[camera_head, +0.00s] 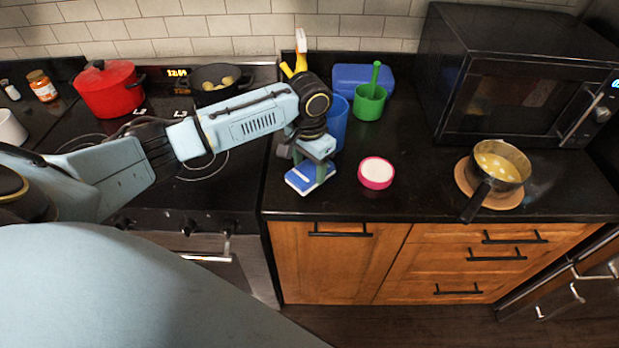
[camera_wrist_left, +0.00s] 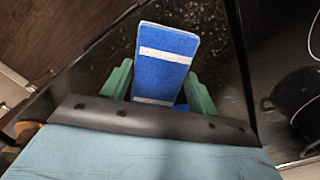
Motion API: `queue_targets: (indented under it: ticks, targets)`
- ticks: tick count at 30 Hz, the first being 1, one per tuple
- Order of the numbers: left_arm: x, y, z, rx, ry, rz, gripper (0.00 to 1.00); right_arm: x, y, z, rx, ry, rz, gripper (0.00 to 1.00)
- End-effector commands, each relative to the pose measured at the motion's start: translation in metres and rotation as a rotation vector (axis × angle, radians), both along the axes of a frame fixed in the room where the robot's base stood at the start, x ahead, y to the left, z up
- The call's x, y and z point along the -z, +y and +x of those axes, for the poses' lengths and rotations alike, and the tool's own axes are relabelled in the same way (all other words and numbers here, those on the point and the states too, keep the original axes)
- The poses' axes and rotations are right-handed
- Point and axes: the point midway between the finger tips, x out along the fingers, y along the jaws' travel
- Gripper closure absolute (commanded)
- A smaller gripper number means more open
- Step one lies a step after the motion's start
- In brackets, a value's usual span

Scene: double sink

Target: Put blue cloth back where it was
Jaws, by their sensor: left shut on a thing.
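The blue cloth (camera_head: 305,179) is a folded block with white stripes, at the front left of the dark counter in the head view. My left gripper (camera_head: 313,166) is above it with its fingers down and shut on it. In the left wrist view the cloth (camera_wrist_left: 165,65) shows between the two green fingers (camera_wrist_left: 160,92), and its lower part is hidden by the gripper body. I cannot tell whether the cloth touches the counter. My right gripper is not in view.
A pink-rimmed round dish (camera_head: 376,172) lies just right of the cloth. A blue cup (camera_head: 337,122), a green cup (camera_head: 369,103) and a blue box (camera_head: 352,78) stand behind. A pan (camera_head: 502,161) sits on a round board at right, before the microwave (camera_head: 520,90). The stove is at left.

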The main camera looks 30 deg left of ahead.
Motion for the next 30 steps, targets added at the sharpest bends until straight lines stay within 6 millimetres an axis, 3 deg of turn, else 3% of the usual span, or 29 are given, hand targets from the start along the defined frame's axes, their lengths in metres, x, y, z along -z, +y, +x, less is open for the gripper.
queue_targets:
  ticks: [12,23,24,29,30]
  targets:
    - [0.045,0.0,0.0,-0.001,0.0,0.0,0.59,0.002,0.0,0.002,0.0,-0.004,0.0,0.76]
    - [0.048,-0.001,0.0,-0.001,-0.001,0.0,0.59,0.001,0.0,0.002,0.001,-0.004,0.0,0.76]
    - [0.049,-0.001,0.0,-0.001,-0.001,-0.001,0.39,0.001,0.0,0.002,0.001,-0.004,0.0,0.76]
    - [0.049,-0.001,0.0,-0.001,-0.001,0.0,0.19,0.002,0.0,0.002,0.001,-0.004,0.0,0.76]
    - [0.049,-0.001,0.0,-0.001,-0.001,0.0,0.19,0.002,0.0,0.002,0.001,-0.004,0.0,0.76]
